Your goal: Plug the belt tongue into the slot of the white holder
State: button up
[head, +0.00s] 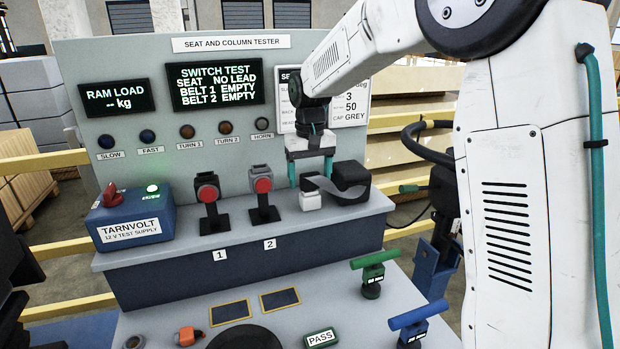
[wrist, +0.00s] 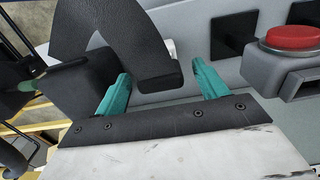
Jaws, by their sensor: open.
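My gripper (head: 311,172) is over the shelf, pointing down, its two teal fingers apart. The white holder (head: 311,203) stands on the shelf just below the fingers. A grey belt strap (head: 340,190) runs from the black reel housing (head: 352,178) toward the holder. In the wrist view the dark strap (wrist: 135,35) curves down between the open fingers (wrist: 162,88) and ends in a dark bar-like end. No contact with the fingers is clear. The metal tongue and the holder's slot cannot be made out; a bit of white shows behind the strap.
Two red-button buckles on black stands, buckle 1 (head: 208,192) and buckle 2 (head: 263,186), stand left of my gripper. A blue supply box (head: 130,217) is farther left. The tester screen (head: 216,84) reads BELT 1 EMPTY and BELT 2 EMPTY. Green and blue T-handles stand in front.

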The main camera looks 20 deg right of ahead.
notch_tip(320, 180, up, 7)
dwell(0.3)
jog(key=o, duration=0.6)
jog(key=shift+r, duration=0.1)
notch_tip(320, 180, up, 9)
jog(key=shift+f, duration=0.1)
dwell(0.7)
